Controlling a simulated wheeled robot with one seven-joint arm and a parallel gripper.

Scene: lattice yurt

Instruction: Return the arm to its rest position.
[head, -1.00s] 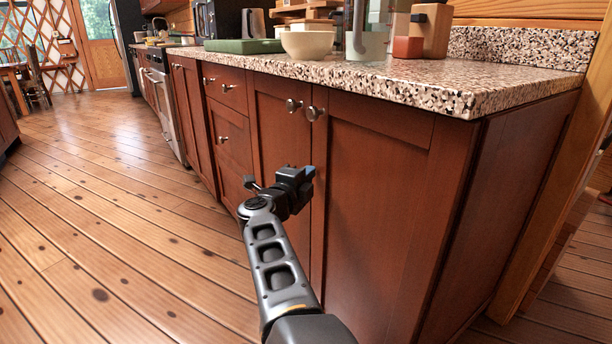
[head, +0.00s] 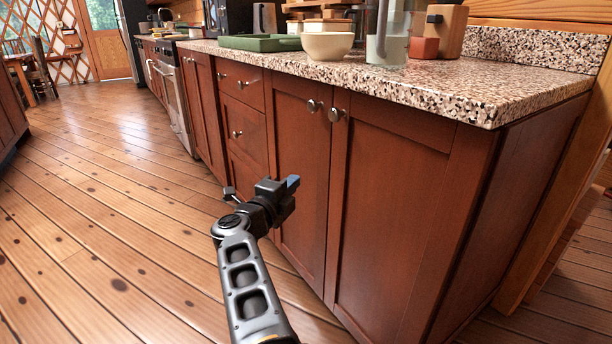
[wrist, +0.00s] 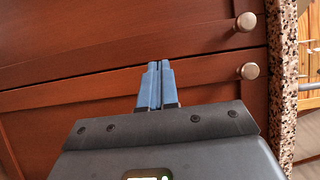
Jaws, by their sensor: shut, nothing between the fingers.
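My gripper (head: 291,183) is in front of the brown cabinet doors, below the speckled counter's edge, with my arm reaching up from the bottom of the head view. In the wrist view its two blue fingers (wrist: 159,87) lie together with nothing between them. They point toward the cabinet doors (wrist: 90,75), and two round knobs show to their right. Whether the fingertips touch the door cannot be told.
The speckled countertop (head: 440,88) holds a cream bowl (head: 327,46), a green tray (head: 259,43), a glass pitcher (head: 386,40) and a wooden block (head: 445,30). Both doors with round knobs (head: 336,115) are shut. Wooden floor (head: 110,200) lies open to the left.

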